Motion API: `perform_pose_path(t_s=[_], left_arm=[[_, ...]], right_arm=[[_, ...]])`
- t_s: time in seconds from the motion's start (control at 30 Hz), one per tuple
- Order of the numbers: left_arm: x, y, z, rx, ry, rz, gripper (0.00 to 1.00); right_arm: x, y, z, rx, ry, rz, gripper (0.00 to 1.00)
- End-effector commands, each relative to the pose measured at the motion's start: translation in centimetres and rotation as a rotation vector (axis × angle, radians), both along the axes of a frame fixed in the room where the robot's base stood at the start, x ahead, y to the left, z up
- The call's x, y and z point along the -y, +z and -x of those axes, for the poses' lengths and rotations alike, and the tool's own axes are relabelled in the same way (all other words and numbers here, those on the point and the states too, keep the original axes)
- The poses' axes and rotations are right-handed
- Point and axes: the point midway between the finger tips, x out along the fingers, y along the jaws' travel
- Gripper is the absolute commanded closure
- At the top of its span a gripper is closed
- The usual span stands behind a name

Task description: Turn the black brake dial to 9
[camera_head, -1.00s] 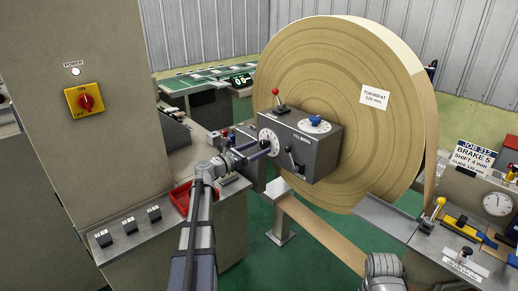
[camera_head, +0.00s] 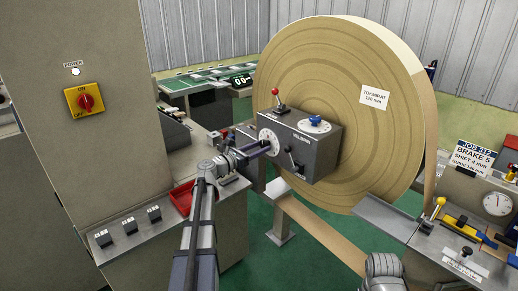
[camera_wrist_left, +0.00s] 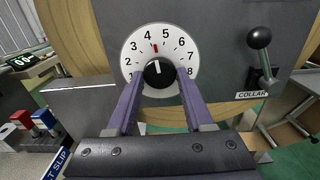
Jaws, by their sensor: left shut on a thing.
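The black brake dial (camera_wrist_left: 159,73) is a round knob at the centre of a white number plate (camera_wrist_left: 134,54). In the left wrist view the numbers 1 to 8 show, and the lower part of the plate is hidden by my gripper. A white line on the knob points almost straight up, toward a red mark between 4 and 5. My left gripper (camera_wrist_left: 160,82) is shut on the knob, one purple finger on each side. In the head view the gripper (camera_head: 266,147) reaches the number plate (camera_head: 266,136) on the grey box's left face.
The grey box (camera_head: 322,162) carries a red-knobbed lever (camera_head: 277,99), a blue knob (camera_head: 315,119) and a black-balled collar lever (camera_wrist_left: 259,39). A big paper roll (camera_head: 385,135) stands behind. A sign (camera_head: 475,157) at right reads "JOB 312, BRAKE 5".

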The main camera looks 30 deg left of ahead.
Motion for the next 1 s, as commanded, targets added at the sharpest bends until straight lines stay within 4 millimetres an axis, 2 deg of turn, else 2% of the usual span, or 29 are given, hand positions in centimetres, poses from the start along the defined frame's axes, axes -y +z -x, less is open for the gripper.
perform_pose_path(t_s=[0.03, 0.13, 0.47, 0.67, 1.0], left_arm=[[0.0, 0.0, 0.01, 0.0, 0.0, 0.0, 0.9], [0.0, 0.0, 0.01, 0.0, 0.0, 0.0, 1.0], [-0.03, -0.01, -0.01, 0.016, 0.0, -0.046, 1.0], [-0.05, 0.0, -0.03, 0.058, 0.0, -0.168, 1.0], [-0.12, 0.03, -0.05, 0.164, 0.0, -0.468, 1.0]], right_arm=[[0.0, 0.0, 0.0, 0.0, 0.0, 0.0, 0.5], [0.0, 0.0, 0.0, 0.0, 0.0, 0.0, 0.5], [0.0, 0.0, 0.0, 0.0, 0.0, 0.0, 0.5], [0.0, 0.01, 0.0, 0.0, 0.0, 0.0, 0.5], [0.0, 0.04, 0.0, 0.0, 0.0, 0.0, 0.5]])
